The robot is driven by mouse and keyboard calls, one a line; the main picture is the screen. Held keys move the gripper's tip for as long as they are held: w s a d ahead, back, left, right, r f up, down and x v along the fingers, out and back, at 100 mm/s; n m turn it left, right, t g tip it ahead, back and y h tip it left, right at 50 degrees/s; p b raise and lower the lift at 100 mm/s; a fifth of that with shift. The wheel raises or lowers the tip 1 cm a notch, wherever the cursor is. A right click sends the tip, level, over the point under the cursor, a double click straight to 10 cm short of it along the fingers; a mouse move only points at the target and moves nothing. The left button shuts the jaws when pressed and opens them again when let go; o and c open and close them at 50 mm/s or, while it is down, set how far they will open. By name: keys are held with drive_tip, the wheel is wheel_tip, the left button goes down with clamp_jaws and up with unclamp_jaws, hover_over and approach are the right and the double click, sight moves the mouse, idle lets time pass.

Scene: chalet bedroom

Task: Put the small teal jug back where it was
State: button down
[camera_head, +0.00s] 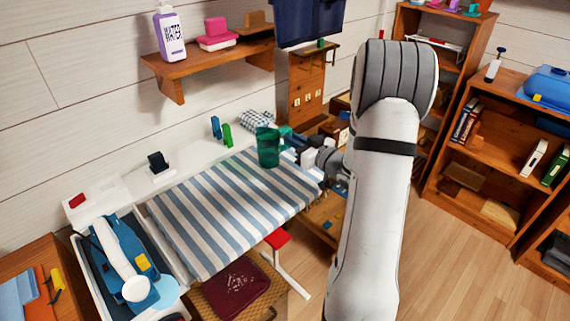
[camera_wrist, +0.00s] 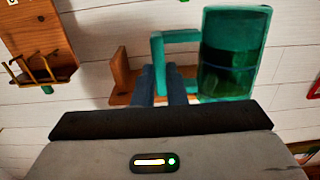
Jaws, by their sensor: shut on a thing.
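The small teal jug (camera_head: 268,147) is at the right part of the striped surface in the head view, with my gripper (camera_head: 290,140) at its right side. In the wrist view the jug (camera_wrist: 233,55) fills the upper right, and its handle reaches left to the dark fingers of my gripper (camera_wrist: 160,84). The fingers are shut on the handle. The jug is see-through, with a darker band inside. Whether its base touches the striped cloth (camera_head: 235,205) or hangs above it I cannot tell.
Small green and blue items (camera_head: 221,131) stand behind the cloth. Bookshelves (camera_head: 505,150) stand at the right.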

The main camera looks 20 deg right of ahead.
wheel_tip(320, 180, down, 7)
drive_tip(key=shift+d+f, duration=0.1)
drive_tip(key=shift+d, duration=0.05)
idle(0.4)
drive_tip(key=shift+f, duration=0.2)
drive_tip(key=c, duration=1.5)
unclamp_jaws()
drive_tip(key=shift+r, duration=0.1)
